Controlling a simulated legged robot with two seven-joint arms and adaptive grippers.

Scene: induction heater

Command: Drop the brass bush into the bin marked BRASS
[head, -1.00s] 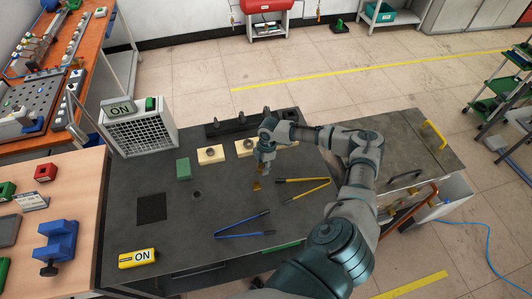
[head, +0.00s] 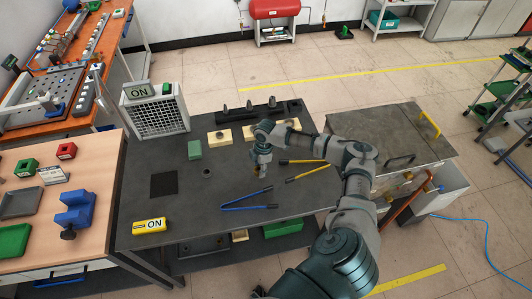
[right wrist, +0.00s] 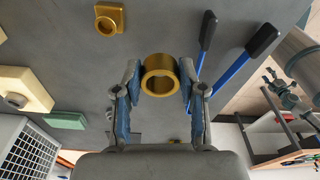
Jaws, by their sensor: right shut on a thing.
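The brass bush (right wrist: 160,75), a short hollow ring, is between the blue-padded fingers of my right gripper (right wrist: 158,92) in the right wrist view. The gripper is shut on it, and its open bore faces the camera. In the head view my right gripper (head: 258,165) is over the middle of the dark table, with a small brass-coloured patch (head: 256,172) at its tips. The height above the table is hard to judge. I cannot read a BRASS mark on any bin. A green bin (head: 283,229) and a small beige bin (head: 240,236) show under the table's front edge. My left gripper is not in view.
Blue-handled tongs (head: 246,200) and yellow-handled tongs (head: 306,170) lie near the gripper. A brass flanged piece (right wrist: 108,18) shows in the wrist view.

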